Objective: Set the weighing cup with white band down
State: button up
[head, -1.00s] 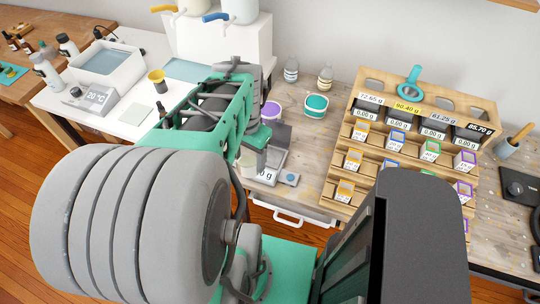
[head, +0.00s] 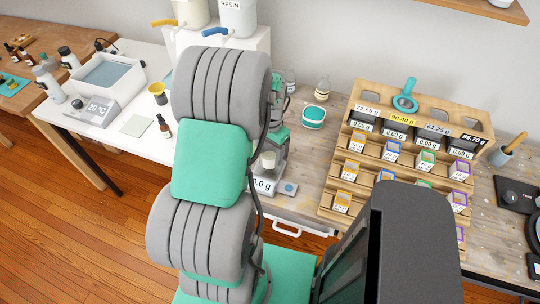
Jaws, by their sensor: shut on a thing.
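The weighing cup with white band (head: 268,160) is a small pale cup, in the head view just right of my arm. My gripper (head: 276,150) is shut on it, though my arm hides most of the fingers. The cup is over the weighing scale (head: 287,188), whose display shows "0.0 g", partly hidden at the left. I cannot tell whether the cup's base touches the scale's plate.
A wooden rack (head: 336,190) with small labelled boxes stands right of the scale. A teal-banded tub (head: 314,117) and bottles (head: 322,88) are behind. A dropper bottle (head: 164,127) and a yellow cup (head: 157,93) stand on the white table to the left.

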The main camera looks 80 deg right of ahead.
aim_at(269, 156)
jog(key=shift+d+f+p, duration=0.15)
jog(key=shift+f+p, duration=0.3)
jog(key=shift+f, duration=1.3)
jog(key=shift+f, duration=0.1)
jog(key=shift+f, duration=0.15)
jog(key=o, duration=1.6)
jog(key=shift+c, duration=0.2)
